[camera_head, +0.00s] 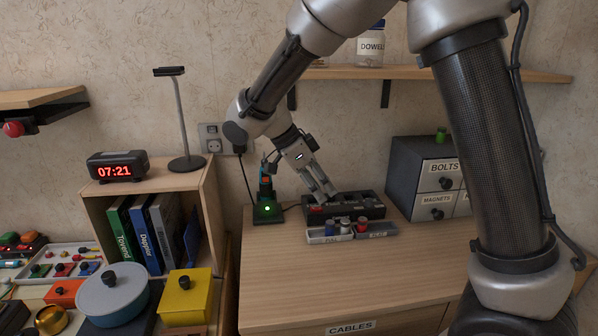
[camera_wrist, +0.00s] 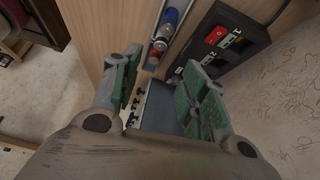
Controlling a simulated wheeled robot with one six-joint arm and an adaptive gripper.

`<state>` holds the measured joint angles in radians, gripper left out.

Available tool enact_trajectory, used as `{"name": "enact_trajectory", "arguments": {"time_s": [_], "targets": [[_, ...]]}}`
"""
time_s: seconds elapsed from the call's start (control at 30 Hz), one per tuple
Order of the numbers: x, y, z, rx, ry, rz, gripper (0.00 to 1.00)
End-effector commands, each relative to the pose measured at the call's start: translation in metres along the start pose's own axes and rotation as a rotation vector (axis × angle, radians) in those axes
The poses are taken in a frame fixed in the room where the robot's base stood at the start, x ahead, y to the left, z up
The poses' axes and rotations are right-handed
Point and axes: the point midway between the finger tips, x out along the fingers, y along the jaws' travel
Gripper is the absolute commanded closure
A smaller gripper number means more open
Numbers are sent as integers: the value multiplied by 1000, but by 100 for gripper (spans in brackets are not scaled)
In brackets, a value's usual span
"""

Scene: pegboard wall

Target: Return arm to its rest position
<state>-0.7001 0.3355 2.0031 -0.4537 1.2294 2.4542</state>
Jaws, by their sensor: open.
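My arm reaches across the head view from the upper right, bent down toward the wooden cabinet top. My gripper (camera_head: 327,193) is over the black box (camera_head: 375,209) and the small grey tray (camera_head: 330,238) at the back of the cabinet. In the wrist view my gripper (camera_wrist: 160,92) is open, its green-padded fingers apart with nothing held between them. The black box with red and white labels (camera_wrist: 235,38) is beside the right finger there. The tray with a blue and a red-and-silver piece (camera_wrist: 167,35) lies beyond the fingertips.
A green-lit charger stand (camera_head: 267,210) is left of my gripper. The grey drawer unit (camera_head: 405,170) is right of it. A shelf (camera_head: 440,74) is above, behind my arm. A lamp (camera_head: 185,125) and clock (camera_head: 118,167) stand left. The front of the cabinet top (camera_head: 350,280) is clear.

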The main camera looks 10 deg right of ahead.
Motion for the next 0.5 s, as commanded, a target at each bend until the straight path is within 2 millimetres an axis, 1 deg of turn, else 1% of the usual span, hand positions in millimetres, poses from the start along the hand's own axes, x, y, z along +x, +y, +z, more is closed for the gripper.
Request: {"name": "enact_trajectory", "arguments": {"time_s": [0.07,0.17,0.27,0.3,0.37,0.4,0.47,0.5], "targets": [[0,-1,1,-97,-4,-3,56],[2,0,5,-295,-21,-4,56],[11,9,11,-540,-47,9,56],[16,15,13,-645,-60,15,56],[19,24,14,-803,-86,14,56],[21,31,13,-909,-108,7,56],[22,42,6,-1061,-146,-10,56],[23,50,-1,-1159,-173,-30,56]]}}
